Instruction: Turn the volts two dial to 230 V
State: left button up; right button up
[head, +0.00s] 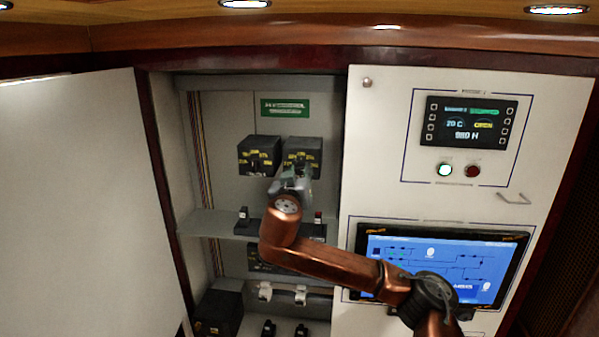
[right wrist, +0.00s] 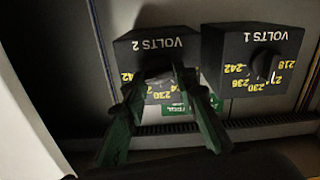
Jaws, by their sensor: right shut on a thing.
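The volts two box (head: 308,147) is a black block with yellow numbers, at the right of a pair inside the open cabinet. In the right wrist view its front, labelled VOLTS 2 (right wrist: 150,46), appears upside down. My right gripper (head: 296,172) is in front of this box. In the right wrist view my gripper's green fingers (right wrist: 163,76) are shut on the volts two dial. The fingers hide most of the dial and some of its numbers, so I cannot tell its setting. The 230 mark shows between the fingers. My left gripper is not in view.
The volts one box (head: 259,152) stands close to the left in the head view, its knob (right wrist: 266,64) free. A shelf (head: 212,224) with small switches lies below. The open white door (head: 85,200) is left; a panel with screens (head: 470,130) is right.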

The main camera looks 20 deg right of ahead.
jog(key=shift+f+b, duration=0.2)
jog(key=shift+b, duration=0.5)
jog(key=n+b, duration=0.1)
jog(key=b, duration=0.1)
jog(key=n+b, duration=0.2)
jog(key=b, duration=0.1)
jog(key=shift+a+f+b, duration=0.1)
jog(key=shift+f+b, duration=0.1)
jog(key=shift+b, duration=0.15)
jog(key=shift+w+r+n+b, duration=0.1)
jog(key=shift+n+b, duration=0.2)
jog(key=shift+n, duration=0.2)
jog(key=shift+r+n, duration=0.15)
jog(key=shift+n, duration=0.75)
jog(key=n, duration=0.3)
jog(key=shift+n, duration=0.4)
jog(key=n+p, duration=0.1)
jog(key=n, duration=0.5)
jog(key=shift+a, duration=0.1)
